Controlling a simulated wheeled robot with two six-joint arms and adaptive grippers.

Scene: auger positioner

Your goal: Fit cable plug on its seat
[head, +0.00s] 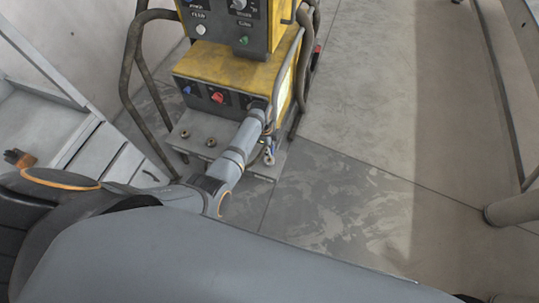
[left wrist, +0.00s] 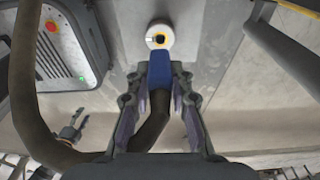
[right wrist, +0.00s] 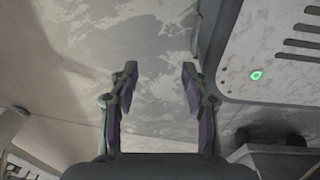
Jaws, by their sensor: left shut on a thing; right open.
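The blue cable plug (left wrist: 160,68) with its dark cable (left wrist: 150,128) sits between the fingers of my left gripper (left wrist: 159,88), which is shut on it. In the left wrist view the plug's front end points at the seat (left wrist: 152,38), a white ring with a yellow and dark middle on a grey plate. The plug's end shows at the ring's near edge; I cannot tell whether they touch. In the head view my left gripper (head: 268,138) is small and partly hidden, low at the machine's right front corner. My right gripper (right wrist: 159,72) is open and empty over floor.
The yellow machine (head: 225,70) has knobs and buttons. Its grey front ledge (head: 190,152) carries two round fittings. Bent tube rails (head: 130,75) flank the machine. A white stair-like frame (head: 120,160) stands at the left. The floor (head: 350,120) to the right is clear.

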